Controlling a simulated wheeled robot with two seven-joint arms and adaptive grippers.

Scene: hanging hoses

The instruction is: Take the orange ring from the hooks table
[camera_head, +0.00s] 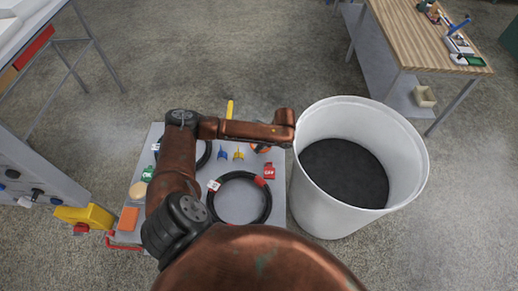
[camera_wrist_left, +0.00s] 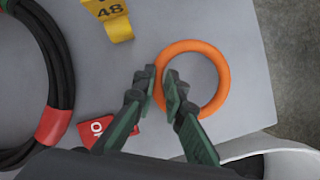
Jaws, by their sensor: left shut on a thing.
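The orange ring (camera_wrist_left: 222,72) lies over the grey table top (camera_wrist_left: 245,110) in the left wrist view. My left gripper (camera_wrist_left: 166,90) is shut on the left side of the orange ring, with one finger inside the ring and one outside. I cannot tell whether the ring still touches the table. In the head view the arm mostly hides the gripper and the ring, and the grey table (camera_head: 281,205) shows around the arm. My right gripper is not in view.
A black hose (camera_wrist_left: 62,60) with a red band lies left of the gripper. A yellow tag (camera_wrist_left: 110,18) and a red tag (camera_wrist_left: 95,130) lie close by. A large white bin (camera_head: 312,205) stands right of the table. A wooden-topped workbench (camera_head: 400,35) is further back.

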